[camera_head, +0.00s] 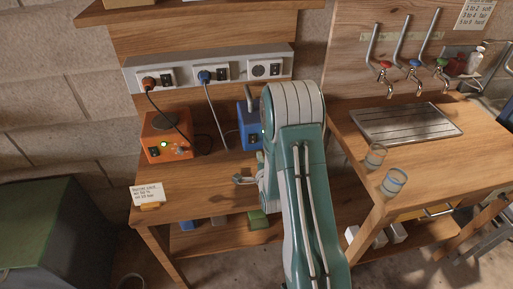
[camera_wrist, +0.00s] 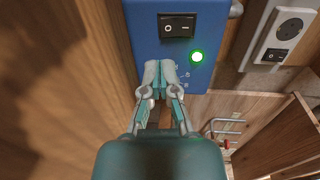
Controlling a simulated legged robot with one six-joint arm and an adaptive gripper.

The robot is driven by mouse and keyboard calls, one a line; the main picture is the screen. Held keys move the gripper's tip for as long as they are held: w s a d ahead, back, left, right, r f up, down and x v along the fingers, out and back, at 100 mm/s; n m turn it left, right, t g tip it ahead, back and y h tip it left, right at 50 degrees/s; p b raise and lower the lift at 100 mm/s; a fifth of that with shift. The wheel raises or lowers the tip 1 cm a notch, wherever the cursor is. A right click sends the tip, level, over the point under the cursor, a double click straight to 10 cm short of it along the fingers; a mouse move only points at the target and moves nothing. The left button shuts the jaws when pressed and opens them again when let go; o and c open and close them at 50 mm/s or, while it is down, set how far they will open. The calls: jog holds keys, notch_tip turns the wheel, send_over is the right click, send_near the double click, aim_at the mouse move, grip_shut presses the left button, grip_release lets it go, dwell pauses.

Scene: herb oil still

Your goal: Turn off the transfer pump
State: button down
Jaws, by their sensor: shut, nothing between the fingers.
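A blue box (camera_wrist: 150,40) fills the top of the wrist view; no name on it is legible, so I cannot confirm it is the transfer pump. It carries a black rocker switch (camera_wrist: 178,25) and a lit green lamp (camera_wrist: 197,57). I cannot tell which side of the rocker is pressed. My gripper (camera_wrist: 160,70) is shut and empty, its fingertips just below the switch in that view; contact with the panel is unclear. In the head view the blue box (camera_head: 250,125) stands on the bench, partly hidden by my arm.
A socket strip (camera_head: 215,70) holds an orange plug (camera_head: 148,82) and a blue plug (camera_head: 204,76). A card (camera_head: 147,194) stands at the bench's front left. Glasses (camera_head: 393,182) stand on the right bench.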

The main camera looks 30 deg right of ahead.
aim_at(255, 142)
jog(key=x, duration=0.4)
jog(key=shift+w+d, duration=0.2)
jog(key=shift+w, duration=0.05)
jog(key=shift+w+f, duration=0.1)
jog(key=shift+w, duration=0.5)
jog(key=shift+w+d, duration=0.15)
jog(key=shift+w, duration=0.05)
jog(key=shift+f, duration=0.1)
